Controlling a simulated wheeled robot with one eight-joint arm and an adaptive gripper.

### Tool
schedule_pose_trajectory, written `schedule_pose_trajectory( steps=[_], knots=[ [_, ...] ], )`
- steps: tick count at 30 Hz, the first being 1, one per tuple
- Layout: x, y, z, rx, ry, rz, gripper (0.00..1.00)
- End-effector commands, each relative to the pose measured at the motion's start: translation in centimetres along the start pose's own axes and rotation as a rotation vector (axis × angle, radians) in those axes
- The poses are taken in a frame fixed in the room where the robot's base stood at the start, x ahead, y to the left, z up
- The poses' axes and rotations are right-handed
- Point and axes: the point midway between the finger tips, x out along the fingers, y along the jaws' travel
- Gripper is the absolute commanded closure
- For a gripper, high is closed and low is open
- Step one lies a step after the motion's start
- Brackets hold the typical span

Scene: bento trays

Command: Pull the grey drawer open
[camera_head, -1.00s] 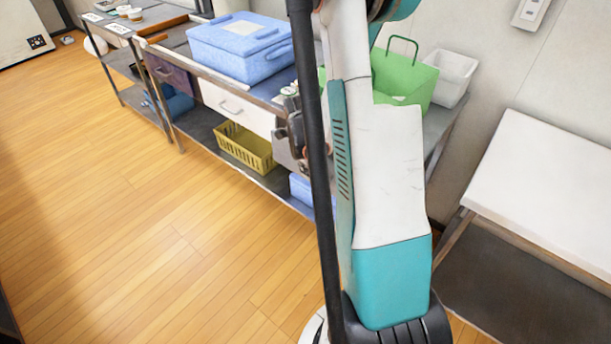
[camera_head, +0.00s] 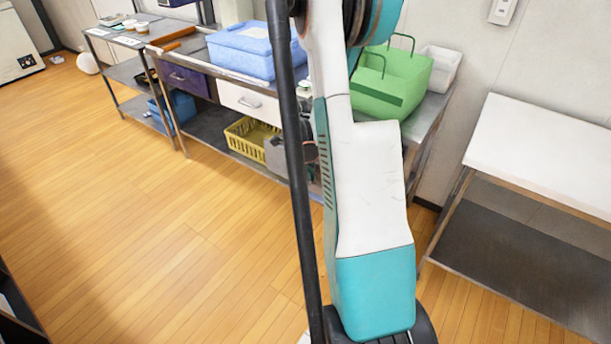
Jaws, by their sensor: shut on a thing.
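The grey drawer (camera_head: 275,156) is under the worktop, right of the white drawer (camera_head: 248,102). Its front stands out from the bench, lower in the picture than the white drawer's front, so it is pulled out. The black pole and my arm hide most of it, including its handle. My gripper (camera_head: 309,151) is at the drawer's front, partly seen between the pole and my arm. It is shut on the drawer's handle, though the fingertips are hard to make out.
A purple drawer (camera_head: 184,79) and the white drawer are shut. A blue box (camera_head: 245,52) and a green basket (camera_head: 392,82) stand on the bench. A yellow basket (camera_head: 250,134) is on the lower shelf. A white table (camera_head: 545,150) is at right. The wooden floor (camera_head: 150,230) in front is clear.

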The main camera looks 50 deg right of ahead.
Motion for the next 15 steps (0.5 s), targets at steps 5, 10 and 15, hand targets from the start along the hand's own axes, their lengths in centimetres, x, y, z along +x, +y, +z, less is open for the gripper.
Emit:
schedule_pose_trajectory(
  steps=[5,10,15],
  knots=[
    [-0.03,0.0,0.04,0.0,-0.001,0.0,1.0],
    [-0.02,0.0,0.05,0.0,-0.001,0.0,1.0],
    [-0.02,0.01,0.05,0.0,-0.001,0.0,0.7]
  ],
)
